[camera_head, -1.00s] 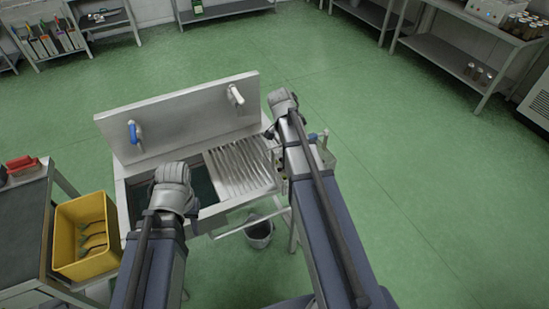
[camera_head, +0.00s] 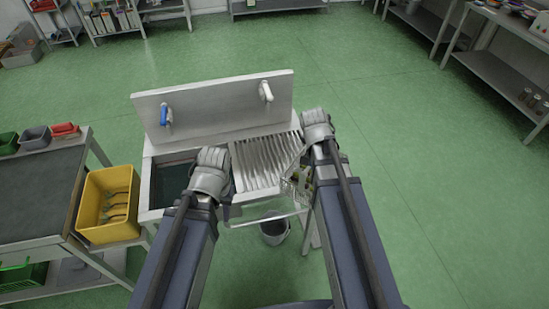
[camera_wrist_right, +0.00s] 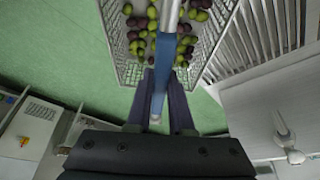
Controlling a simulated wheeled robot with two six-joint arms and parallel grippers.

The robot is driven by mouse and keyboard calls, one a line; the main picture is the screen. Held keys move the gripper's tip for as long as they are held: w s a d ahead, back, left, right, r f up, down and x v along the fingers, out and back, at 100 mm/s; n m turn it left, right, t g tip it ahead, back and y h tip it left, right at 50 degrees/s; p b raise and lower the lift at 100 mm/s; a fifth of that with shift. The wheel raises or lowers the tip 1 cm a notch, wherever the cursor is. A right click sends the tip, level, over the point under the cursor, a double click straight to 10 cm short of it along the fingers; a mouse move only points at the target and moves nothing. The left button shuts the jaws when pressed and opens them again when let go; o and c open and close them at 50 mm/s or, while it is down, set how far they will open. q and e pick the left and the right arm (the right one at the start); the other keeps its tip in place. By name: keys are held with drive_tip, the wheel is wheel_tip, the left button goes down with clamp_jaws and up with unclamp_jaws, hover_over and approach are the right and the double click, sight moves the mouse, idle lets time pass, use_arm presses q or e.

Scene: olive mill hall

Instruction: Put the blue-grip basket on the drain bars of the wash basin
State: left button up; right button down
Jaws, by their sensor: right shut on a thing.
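The blue-grip basket (camera_wrist_right: 124,45) is a pale wire mesh basket holding dark and green olives. My right gripper (camera_wrist_right: 161,95) is shut on its blue grip (camera_wrist_right: 164,55). In the head view the basket (camera_head: 297,182) shows only partly, beside my right arm at the right end of the wash basin (camera_head: 155,160). The drain bars (camera_head: 258,160) are bare and ridged; in the right wrist view they (camera_wrist_right: 262,40) lie right of the basket. I cannot tell whether the basket touches them. My left gripper (camera_head: 226,208) is above the basin's front; its fingers are largely hidden.
A blue-handled tap (camera_head: 165,116) and a white tap (camera_head: 266,91) stick out of the basin's back panel. A grey bucket (camera_head: 273,232) stands below. A cart (camera_head: 40,190) with a yellow crate (camera_head: 84,205) is at left. Green floor on the right is clear.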

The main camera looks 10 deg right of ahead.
drive_tip(key=s+a+n+t+y, duration=0.1)
drive_tip(key=s+a+n+y, duration=0.2)
drive_tip(key=a+n, duration=0.6)
drive_tip(key=shift+s+a+r+p, duration=0.25)
drive_tip(key=shift+a+r+p, duration=0.05)
drive_tip(key=shift+a+r, duration=0.15)
drive_tip(key=shift+w, duration=0.1)
